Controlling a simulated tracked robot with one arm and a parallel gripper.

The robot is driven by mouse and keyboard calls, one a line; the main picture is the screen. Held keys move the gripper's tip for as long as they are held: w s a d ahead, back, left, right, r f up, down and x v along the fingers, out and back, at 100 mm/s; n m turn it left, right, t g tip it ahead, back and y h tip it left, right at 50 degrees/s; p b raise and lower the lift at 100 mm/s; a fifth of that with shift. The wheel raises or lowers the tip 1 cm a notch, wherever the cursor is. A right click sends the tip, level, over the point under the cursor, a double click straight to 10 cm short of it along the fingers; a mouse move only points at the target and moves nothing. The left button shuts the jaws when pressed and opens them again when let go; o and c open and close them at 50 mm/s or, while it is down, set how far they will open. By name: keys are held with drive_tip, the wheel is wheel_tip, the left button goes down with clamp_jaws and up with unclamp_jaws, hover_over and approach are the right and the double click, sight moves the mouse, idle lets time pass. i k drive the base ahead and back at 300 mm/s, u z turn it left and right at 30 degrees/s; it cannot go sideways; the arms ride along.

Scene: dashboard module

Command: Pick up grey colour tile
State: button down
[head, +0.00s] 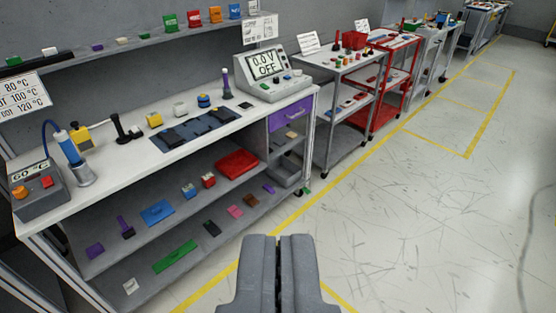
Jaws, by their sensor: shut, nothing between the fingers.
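My gripper (283,240) is at the bottom centre of the head view, pointing forward over the floor. Its two fingers are shut together and empty. It is apart from the workbench on the left. Small coloured tiles lie on the bench's lowest shelf. Among them are a dark grey or black tile (212,228), a pink tile (235,211), a brown tile (251,200), a long green tile (175,256) and a whitish tile (130,286). I cannot tell for sure which one is the grey tile.
The white workbench top (120,173) holds a soldering station (40,190), a dark blue mat (197,130) and a multimeter (272,72). A grey cart (345,70) and a red cart (395,45) stand beyond. The floor (430,220) on the right is clear, with yellow lines.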

sight(279, 141)
drive_tip(key=z, duration=0.1)
drive_tip(key=k, duration=0.25)
drive_tip(key=z, duration=1)
drive_tip(key=i, duration=2.15)
drive_tip(key=u, duration=1.6)
